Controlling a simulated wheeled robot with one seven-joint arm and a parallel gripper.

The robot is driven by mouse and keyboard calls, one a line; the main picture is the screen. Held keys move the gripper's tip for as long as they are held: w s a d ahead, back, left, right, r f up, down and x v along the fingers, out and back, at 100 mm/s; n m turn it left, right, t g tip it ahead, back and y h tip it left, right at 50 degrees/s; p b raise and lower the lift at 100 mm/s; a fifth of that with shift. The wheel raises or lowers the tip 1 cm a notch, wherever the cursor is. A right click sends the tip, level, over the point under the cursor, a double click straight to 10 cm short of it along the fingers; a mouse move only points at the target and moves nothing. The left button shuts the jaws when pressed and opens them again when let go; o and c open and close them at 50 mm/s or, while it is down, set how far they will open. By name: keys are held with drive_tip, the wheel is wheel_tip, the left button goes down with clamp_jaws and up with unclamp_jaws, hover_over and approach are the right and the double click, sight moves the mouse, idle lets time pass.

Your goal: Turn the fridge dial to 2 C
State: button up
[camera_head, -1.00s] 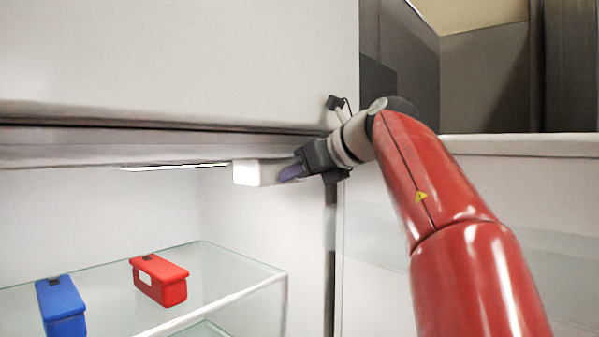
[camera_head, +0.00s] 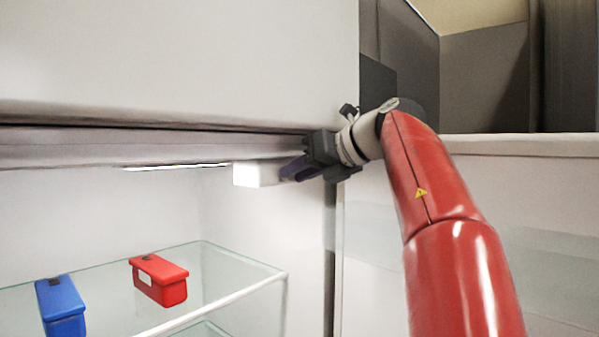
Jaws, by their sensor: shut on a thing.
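The fridge stands open, and a small white box (camera_head: 258,174) is fixed under its ceiling at the upper right of the compartment. My gripper (camera_head: 296,170) is at the right side of this box, its purple-tinted fingers reaching in from the right. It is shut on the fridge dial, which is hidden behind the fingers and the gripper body. No dial markings or number can be read from here.
A glass shelf (camera_head: 225,304) below holds a red container (camera_head: 159,280) and a blue container (camera_head: 61,305). A closed white panel (camera_head: 180,65) is above the compartment. The open fridge door (camera_head: 385,250) is at the right, behind my arm.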

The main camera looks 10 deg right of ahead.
drive_tip(key=shift+d+m+y, duration=0.1)
drive_tip(key=shift+m+y, duration=0.3)
drive_tip(key=shift+m, duration=0.2)
drive_tip(key=o, duration=1)
